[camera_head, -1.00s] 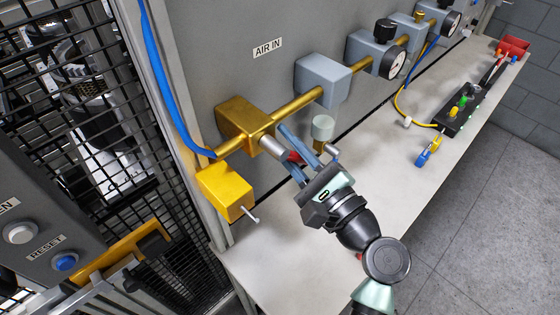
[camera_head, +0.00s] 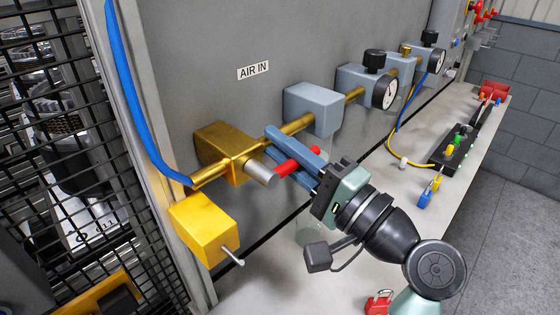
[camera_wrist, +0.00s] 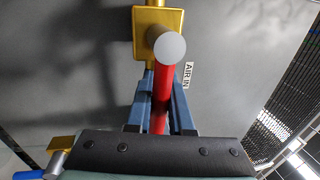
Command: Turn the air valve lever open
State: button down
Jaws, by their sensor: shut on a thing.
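The brass air valve (camera_head: 226,148) sits on the brass pipe below the AIR IN label. A grey round stem (camera_head: 262,172) sticks out of its front, and the red lever (camera_head: 312,156) runs from it to the right, roughly along the pipe. In the wrist view the red lever (camera_wrist: 164,95) runs down from the grey stem end (camera_wrist: 169,47). My gripper (camera_head: 283,152) is shut on the lever, with one blue finger on each side of it; the fingers also show in the wrist view (camera_wrist: 162,100). The fingers partly hide the lever in the head view.
A yellow box (camera_head: 204,228) with a small metal toggle is at the lower left. A grey block (camera_head: 314,108) and a gauge (camera_head: 384,92) follow along the pipe. A blue hose (camera_head: 140,110) hangs at left. The bench (camera_head: 350,262) lies below my gripper.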

jog(key=shift+r+n, duration=0.2)
jog(key=shift+n, duration=0.2)
jog(key=c, duration=0.8)
grip_release()
jog(key=b+v, duration=0.3)
jog(key=v, duration=1)
jog(key=shift+f, duration=0.15)
